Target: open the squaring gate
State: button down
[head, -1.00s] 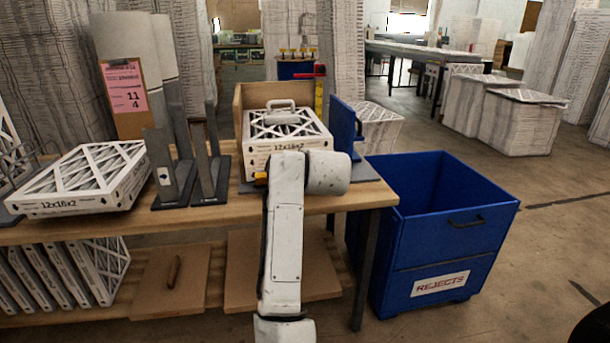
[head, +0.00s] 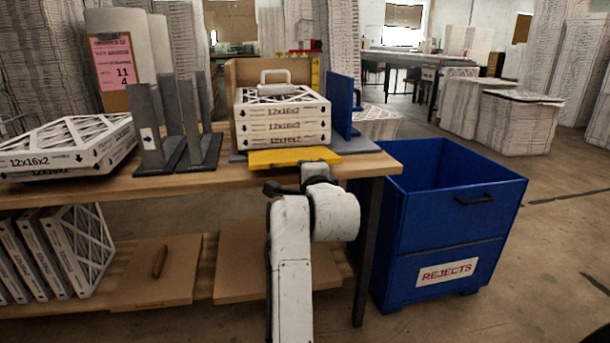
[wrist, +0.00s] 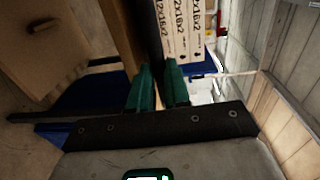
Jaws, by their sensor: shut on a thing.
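The squaring gate appears to be the yellow plate (head: 295,158) at the front edge of the bench, lying roughly flat just in front of the stacked filters (head: 283,125). The stack's labelled front sides show above and behind it. My arm comes up from below, and its end is at the plate's front edge. In the wrist view my gripper (wrist: 158,72) has its two green fingers close together around something dark. The gripped part is mostly hidden, but in the head view it lines up with the yellow plate. The filter labels show beyond the fingers.
A blue upright plate (head: 340,105) stands right of the stack. The blue rejects bin (head: 450,225) stands on the floor right of the bench (head: 215,180). Grey upright posts (head: 160,140) and more filters (head: 70,150) are to the left. Floor is open at far right.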

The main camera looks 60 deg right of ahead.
jog(key=shift+f+b, duration=0.35)
jog(key=shift+f, duration=0.15)
jog(key=c, duration=1.1)
grip_release()
jog(key=f+v, duration=0.1)
jog(key=v, duration=1)
jog(key=shift+r, duration=0.5)
